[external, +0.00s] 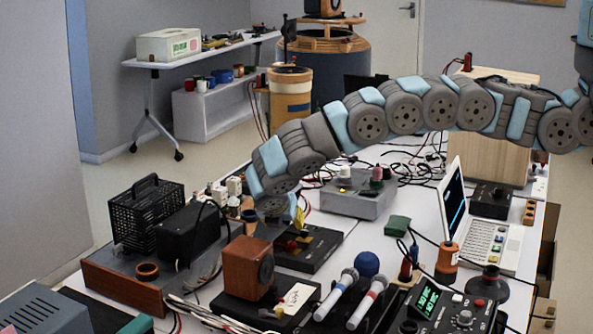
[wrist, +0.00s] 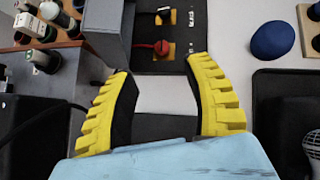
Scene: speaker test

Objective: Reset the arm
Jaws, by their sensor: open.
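My arm reaches in from the right across the bench in the external view. My gripper (external: 297,215) points down above the middle of the bench, near a flat black box (external: 310,250). In the wrist view its two yellow, ridged fingers (wrist: 165,105) are spread apart with nothing between them. Beyond the fingertips lies the black box with a red knob or plug (wrist: 160,47) on a yellow patch. How far the fingertips are above the surface I cannot tell.
A wooden speaker (external: 247,268), microphones (external: 352,298) and a blue ball (external: 367,264) stand close in front. A laptop-like device (external: 485,240) is at the right. A black cage (external: 147,212) is at the left. Cables cross the bench (external: 425,212); little of it is clear.

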